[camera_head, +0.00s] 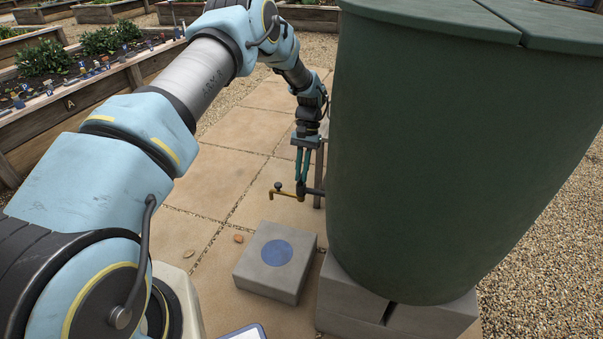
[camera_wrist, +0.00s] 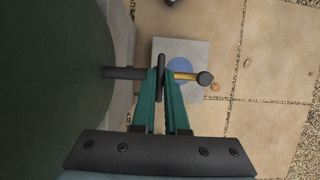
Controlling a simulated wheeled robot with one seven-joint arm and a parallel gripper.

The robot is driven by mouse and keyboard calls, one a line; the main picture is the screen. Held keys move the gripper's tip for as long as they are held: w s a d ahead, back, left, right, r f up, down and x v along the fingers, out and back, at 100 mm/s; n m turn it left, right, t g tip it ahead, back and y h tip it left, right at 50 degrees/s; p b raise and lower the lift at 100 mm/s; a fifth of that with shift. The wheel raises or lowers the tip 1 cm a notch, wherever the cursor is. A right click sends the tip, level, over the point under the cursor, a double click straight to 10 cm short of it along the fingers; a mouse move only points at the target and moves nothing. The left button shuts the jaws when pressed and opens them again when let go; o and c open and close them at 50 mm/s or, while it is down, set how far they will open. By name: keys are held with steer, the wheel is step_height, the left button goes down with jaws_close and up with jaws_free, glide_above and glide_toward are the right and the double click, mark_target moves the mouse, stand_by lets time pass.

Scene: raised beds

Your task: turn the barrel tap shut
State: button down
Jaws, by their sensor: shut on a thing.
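The green barrel (camera_head: 450,150) stands at the right on grey blocks. Its tap has a brass spout (camera_head: 284,192) pointing left from a dark stem (camera_head: 314,191) on the barrel's left side. My gripper (camera_head: 301,182) reaches down from above, its teal fingers at the tap. In the wrist view my gripper (camera_wrist: 164,80) is shut on the dark tap handle (camera_wrist: 161,88), with one finger on each side of it. The handle lies along the picture's vertical there, across the line of the stem (camera_wrist: 120,73) and the brass spout (camera_wrist: 184,76). I cannot see any water running.
A grey block with a blue disc (camera_head: 278,253) lies on the paving below the spout. A raised wooden bed (camera_head: 70,105) with plants runs along the left. The paving (camera_head: 225,150) between bed and barrel is mostly clear. Gravel (camera_head: 540,250) lies beyond the barrel.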

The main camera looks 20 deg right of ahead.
stand_by(0.3)
steer(key=c, duration=0.9)
jaws_free()
steer(key=shift+c, duration=0.2)
steer(key=v, duration=1)
steer(key=shift+r, duration=0.4)
steer(key=shift+w, duration=0.1)
